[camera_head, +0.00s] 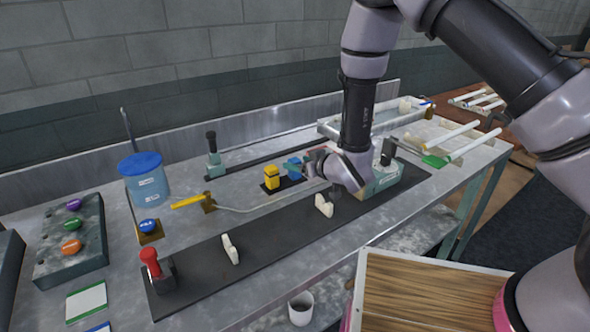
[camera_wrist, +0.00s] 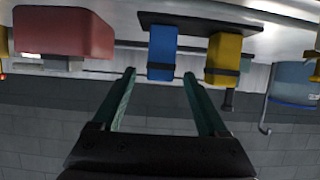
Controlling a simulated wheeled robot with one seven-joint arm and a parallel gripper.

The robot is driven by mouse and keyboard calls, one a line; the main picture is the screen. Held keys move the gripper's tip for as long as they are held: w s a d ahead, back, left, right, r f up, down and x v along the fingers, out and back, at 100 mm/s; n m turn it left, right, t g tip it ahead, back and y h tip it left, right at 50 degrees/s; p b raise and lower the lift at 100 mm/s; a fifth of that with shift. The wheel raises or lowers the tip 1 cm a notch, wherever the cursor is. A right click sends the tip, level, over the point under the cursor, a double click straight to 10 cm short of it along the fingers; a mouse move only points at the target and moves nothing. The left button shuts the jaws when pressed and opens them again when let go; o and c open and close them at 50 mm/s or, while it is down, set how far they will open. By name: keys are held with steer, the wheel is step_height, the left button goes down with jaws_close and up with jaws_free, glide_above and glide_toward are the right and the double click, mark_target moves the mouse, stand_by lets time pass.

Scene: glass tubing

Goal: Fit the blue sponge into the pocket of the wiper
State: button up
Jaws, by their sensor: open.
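The blue sponge (camera_head: 293,168) stands upright on a small black base beside a yellow block (camera_head: 272,177). In the wrist view, which looks upside down, the blue sponge (camera_wrist: 162,52) has a dark band around it and shows between and beyond my fingertips. My gripper (camera_wrist: 160,74) is open and empty, with its two green fingers apart. In the head view my gripper (camera_head: 312,163) is close to the right of the blue sponge; whether it touches cannot be told. I cannot identify the wiper or its pocket with certainty.
The yellow block (camera_wrist: 223,58) stands close beside the sponge. A red block (camera_wrist: 63,35) shows on the other side. A blue-lidded container (camera_head: 145,178), a yellow-handled tool (camera_head: 188,202) and a long dark rail with white supports (camera_head: 230,249) are on the metal bench.

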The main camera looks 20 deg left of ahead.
steer(key=shift+x, duration=1.4)
jaws_close()
